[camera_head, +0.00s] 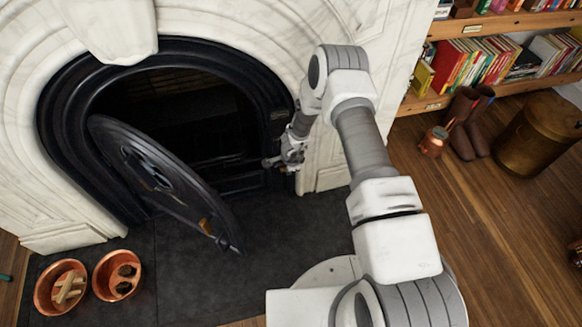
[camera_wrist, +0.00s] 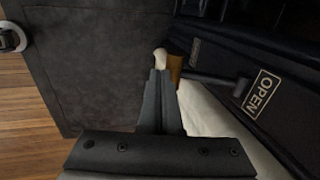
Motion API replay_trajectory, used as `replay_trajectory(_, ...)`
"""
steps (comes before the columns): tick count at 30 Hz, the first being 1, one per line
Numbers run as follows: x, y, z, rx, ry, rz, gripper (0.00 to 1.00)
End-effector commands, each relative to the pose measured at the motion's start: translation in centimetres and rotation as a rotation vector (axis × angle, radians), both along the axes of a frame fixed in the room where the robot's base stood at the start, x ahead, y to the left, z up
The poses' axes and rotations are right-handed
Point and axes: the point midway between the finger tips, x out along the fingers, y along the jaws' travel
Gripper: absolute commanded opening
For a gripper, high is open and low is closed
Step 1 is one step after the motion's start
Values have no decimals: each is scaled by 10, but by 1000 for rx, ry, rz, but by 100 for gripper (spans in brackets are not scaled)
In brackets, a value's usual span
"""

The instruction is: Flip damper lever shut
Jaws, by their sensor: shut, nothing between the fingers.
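The damper lever is at the fireplace's right side. In the wrist view its dark rod (camera_wrist: 215,78) runs left from a round pivot to a brown handle (camera_wrist: 175,68). An "OPEN" plate (camera_wrist: 262,92) is beside the pivot. A second small plate (camera_wrist: 195,52) is too dim to read. My gripper (camera_wrist: 160,74) is shut and empty, its fingertips just left of the brown handle; I cannot tell whether they touch. A pale piece (camera_wrist: 160,57) shows just beyond the tips. In the head view my gripper (camera_head: 280,161) is by the right edge of the black surround; the lever is hard to make out there.
The black fireplace door (camera_head: 165,185) stands swung open, left of my gripper. Two copper bowls (camera_head: 62,287) sit at the hearth's left front. White marble (camera_head: 320,160) is close on the right. The dark hearth slab (camera_head: 210,265) is clear in front.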

Motion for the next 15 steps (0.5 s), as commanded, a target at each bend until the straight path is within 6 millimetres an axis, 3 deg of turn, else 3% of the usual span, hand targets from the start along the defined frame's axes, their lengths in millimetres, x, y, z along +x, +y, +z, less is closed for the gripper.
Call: replay_trajectory(15, 2, 0, -11, -1, 0, 0, 0)
